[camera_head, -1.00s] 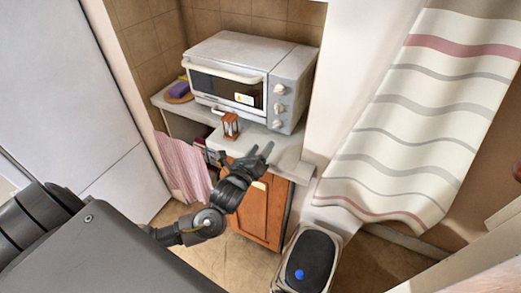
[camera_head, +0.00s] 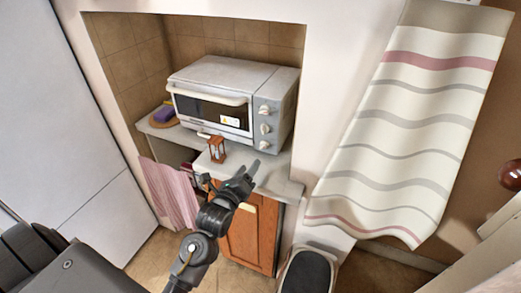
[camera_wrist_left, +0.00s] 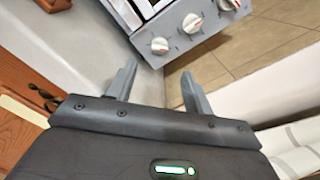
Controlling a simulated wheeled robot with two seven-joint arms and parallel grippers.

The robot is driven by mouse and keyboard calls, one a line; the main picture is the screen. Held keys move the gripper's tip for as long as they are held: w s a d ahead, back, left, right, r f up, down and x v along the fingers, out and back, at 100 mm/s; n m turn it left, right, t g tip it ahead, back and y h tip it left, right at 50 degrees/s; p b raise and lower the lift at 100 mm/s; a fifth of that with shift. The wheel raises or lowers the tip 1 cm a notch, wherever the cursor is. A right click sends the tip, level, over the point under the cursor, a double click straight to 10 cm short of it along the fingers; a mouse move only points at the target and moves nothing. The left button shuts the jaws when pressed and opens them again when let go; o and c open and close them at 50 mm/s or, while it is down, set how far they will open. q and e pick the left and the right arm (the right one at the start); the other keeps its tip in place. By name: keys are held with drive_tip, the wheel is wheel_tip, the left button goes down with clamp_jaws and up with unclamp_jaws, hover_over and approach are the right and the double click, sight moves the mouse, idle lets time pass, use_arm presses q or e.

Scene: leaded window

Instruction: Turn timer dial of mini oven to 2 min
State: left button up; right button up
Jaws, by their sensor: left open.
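The white mini oven (camera_head: 210,92) stands on the counter in the tiled niche. Its grey panel on the right side of its front carries three white dials in a column: a top dial (camera_head: 264,109), a middle dial (camera_head: 265,128) and a bottom dial (camera_head: 264,145). I cannot read their markings or tell which is the timer. In the left wrist view dials show at the top, the nearest one (camera_wrist_left: 160,46) ahead of the fingers. My left gripper (camera_head: 246,172) is open and empty, in front of and below the panel, apart from the dials; its fingers also show in the wrist view (camera_wrist_left: 158,90).
A wooden hourglass (camera_head: 217,150) stands on the counter (camera_head: 284,186) before the oven. A purple sponge (camera_head: 164,114) lies at the left. A pink towel (camera_head: 170,195) hangs below. A bin (camera_head: 307,270) stands on the floor, and a striped curtain (camera_head: 405,130) hangs at right.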

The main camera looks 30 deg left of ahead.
sight(262, 147)
use_arm(q)
drive_tip(key=w, duration=0.3)
drive_tip(key=w+p, duration=0.1)
drive_tip(key=w, duration=0.1)
drive_tip(key=w+p, duration=0.1)
drive_tip(key=w, duration=0.2)
drive_tip(key=shift+w+a, duration=0.25)
drive_tip(key=shift+w, duration=0.9)
drive_tip(key=c, duration=1)
drive_tip(key=shift+o, duration=0.2)
drive_tip(key=shift+m+p, duration=0.35)
drive_tip(key=shift+m, duration=0.25)
drive_tip(key=o, duration=1)
drive_tip(key=shift+c, duration=0.2)
